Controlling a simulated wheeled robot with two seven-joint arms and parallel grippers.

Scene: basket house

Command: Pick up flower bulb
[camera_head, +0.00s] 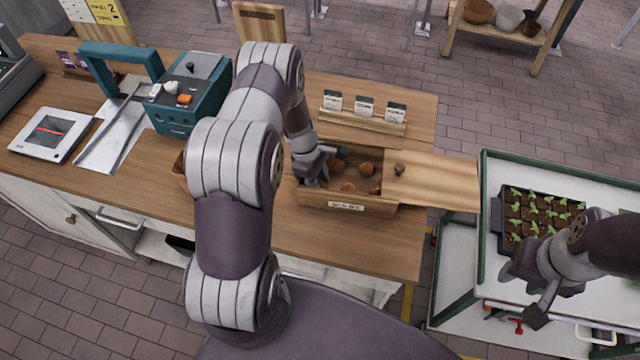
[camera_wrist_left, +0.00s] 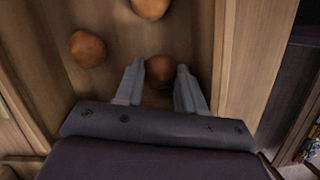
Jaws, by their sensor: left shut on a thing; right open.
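Several round brown flower bulbs (camera_head: 367,169) lie in a wooden box (camera_head: 347,207) on the counter. My left gripper (camera_head: 318,172) reaches down into the left part of the box. In the left wrist view my left gripper (camera_wrist_left: 158,85) is shut on one flower bulb (camera_wrist_left: 160,70), which sits between its two fingers. Other bulbs (camera_wrist_left: 88,48) lie apart from the fingers. My right gripper (camera_head: 528,292) is open and empty above the cart at the right. The held bulb is hidden by the gripper in the head view.
A wooden lid (camera_head: 432,180) with a knob extends off the box's right side. A rack of seed packets (camera_head: 362,120) stands behind the box. A teal machine (camera_head: 190,95) and a scanner (camera_head: 50,135) are on the left. A seedling tray (camera_head: 540,215) sits on the cart.

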